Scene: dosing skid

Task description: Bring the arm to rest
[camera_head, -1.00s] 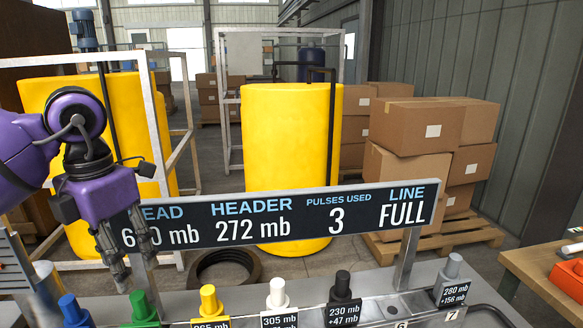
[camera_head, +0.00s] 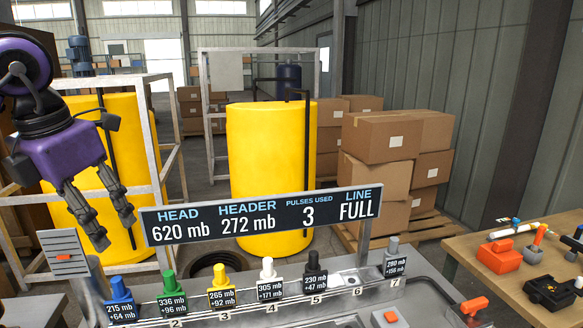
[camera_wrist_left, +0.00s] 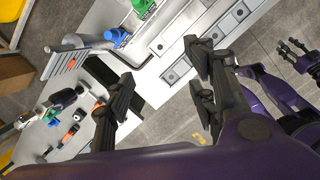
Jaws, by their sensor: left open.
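My left gripper (camera_head: 114,232) hangs at the left of the head view, fingers pointing down and apart, with nothing between them. It appears left of the readout board (camera_head: 260,217), in front of a yellow tank. In the left wrist view its two black fingers (camera_wrist_left: 158,78) are spread over the skid, empty. Another purple arm with dark fingers (camera_wrist_left: 297,54) shows at the right edge there, probably my right one; its opening is unclear. The board reads HEAD 620 mb, HEADER 272 mb, PULSES USED 3, LINE FULL.
A row of coloured, labelled knobs, including a blue one (camera_head: 120,290) and a white one (camera_head: 267,269), stands along the skid below the board. A wooden table (camera_head: 470,262) with tools is at right. Cardboard boxes (camera_head: 385,137) and yellow tanks (camera_head: 272,170) stand behind.

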